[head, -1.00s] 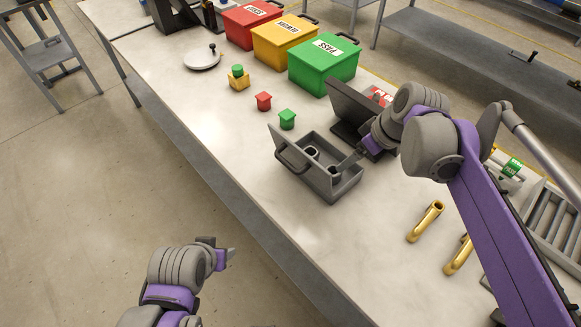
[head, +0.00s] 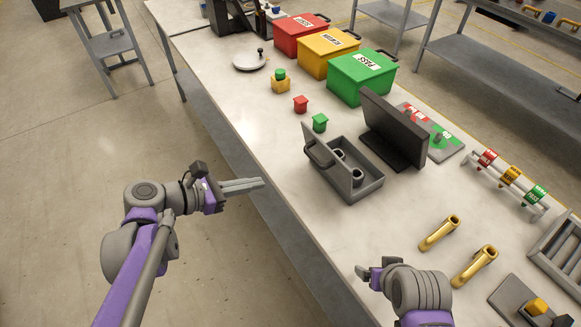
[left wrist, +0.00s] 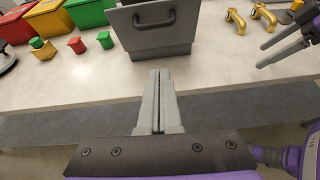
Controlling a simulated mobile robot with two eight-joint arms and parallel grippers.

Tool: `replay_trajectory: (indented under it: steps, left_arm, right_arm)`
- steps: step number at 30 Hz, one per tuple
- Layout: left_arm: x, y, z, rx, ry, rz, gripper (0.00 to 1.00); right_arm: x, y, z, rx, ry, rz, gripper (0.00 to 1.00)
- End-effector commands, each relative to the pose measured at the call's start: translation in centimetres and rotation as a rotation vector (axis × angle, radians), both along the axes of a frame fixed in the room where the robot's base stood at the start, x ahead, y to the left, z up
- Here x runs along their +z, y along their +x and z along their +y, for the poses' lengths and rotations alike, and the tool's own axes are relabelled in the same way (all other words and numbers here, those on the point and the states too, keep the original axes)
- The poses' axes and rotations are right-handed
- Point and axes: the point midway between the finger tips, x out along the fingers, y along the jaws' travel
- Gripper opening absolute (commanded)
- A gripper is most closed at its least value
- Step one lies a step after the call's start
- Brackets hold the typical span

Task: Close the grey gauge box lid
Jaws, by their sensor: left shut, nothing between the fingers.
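The grey gauge box (head: 369,189) stands on the table with its lid (head: 326,163) open, raised on the box's left side. Dark round openings or parts show inside it. In the left wrist view the lid (left wrist: 140,44), with its dark handle (left wrist: 153,18), faces me. My left gripper (head: 262,183) is shut and empty, left of the lid and apart from it, by the table's front edge; its fingers (left wrist: 160,73) point toward the lid. My right gripper (head: 363,271) is below the box in the head view; its fingers are apart in the left wrist view (left wrist: 262,56).
A dark upright panel (head: 394,128) stands close behind the box. Green (head: 320,123) and red (head: 300,104) small blocks lie beyond it. Brass handles (head: 439,233) lie on the right. Red, yellow and green bins (head: 360,82) line the back. The table front left of the box is clear.

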Motion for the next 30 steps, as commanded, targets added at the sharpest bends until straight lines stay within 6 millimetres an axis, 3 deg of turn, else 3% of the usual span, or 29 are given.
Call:
replay_trajectory:
  steps: [5,18,24,30]
  left_arm:
    - [-0.1,0.9,-1.0,0.009,-0.035,0.016,0.0]
    - [-3.5,5.6,-7.8,0.006,-0.03,0.013,0.0]
    - [-2.0,7.1,-9.9,0.008,-0.03,0.012,0.0]
    - [-1.8,7.7,-10.5,0.011,-0.029,0.012,0.0]
  right_arm:
    - [-0.2,-0.2,-0.1,-0.013,0.002,-0.004,0.87]
    - [-0.1,-0.2,-0.1,-0.01,0.002,-0.003,0.87]
    - [1.0,0.2,0.0,-0.009,0.001,-0.01,0.87]
    - [1.2,0.3,0.0,-0.009,0.002,-0.012,0.87]
